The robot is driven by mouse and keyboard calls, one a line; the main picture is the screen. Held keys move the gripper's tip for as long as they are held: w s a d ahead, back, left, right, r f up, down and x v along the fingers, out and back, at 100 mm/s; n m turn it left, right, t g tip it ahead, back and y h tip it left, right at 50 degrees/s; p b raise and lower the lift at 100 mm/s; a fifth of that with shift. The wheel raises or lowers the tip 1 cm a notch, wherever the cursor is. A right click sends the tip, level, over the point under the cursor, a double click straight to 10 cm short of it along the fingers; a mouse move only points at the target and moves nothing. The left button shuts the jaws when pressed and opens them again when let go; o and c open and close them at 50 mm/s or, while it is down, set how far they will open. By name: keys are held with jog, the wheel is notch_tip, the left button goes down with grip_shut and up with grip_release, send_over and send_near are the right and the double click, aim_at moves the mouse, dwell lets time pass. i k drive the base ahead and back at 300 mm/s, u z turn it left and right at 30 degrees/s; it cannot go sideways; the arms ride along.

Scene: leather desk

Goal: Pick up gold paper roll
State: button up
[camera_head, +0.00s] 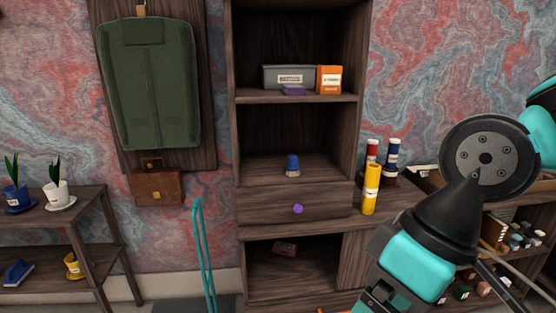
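The gold paper roll (371,188) is an upright yellow cylinder with a pale label. It stands at the right end of the cabinet's lower ledge, in front of a red roll (372,150) and a blue roll (394,153). My arm, black and teal, fills the lower right, to the right of and below the gold roll and apart from it in the picture. It runs down toward the bottom edge. I cannot make out any gripper fingers, nor whether they are open or hold anything.
A dark wooden cabinet (295,103) holds a grey box (287,76), an orange box (329,79) and a small blue object (292,165). Its drawer has a purple knob (297,209). A bin of small bottles (520,238) is behind my arm. A side shelf (85,200) stands left.

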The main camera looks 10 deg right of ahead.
aim_at(373, 171)
jog(key=k, duration=0.65)
jog(key=z, duration=0.65)
jog(key=i, duration=1.35)
jog(key=u, duration=0.85)
jog(key=i, duration=1)
jog(key=u, duration=0.25)
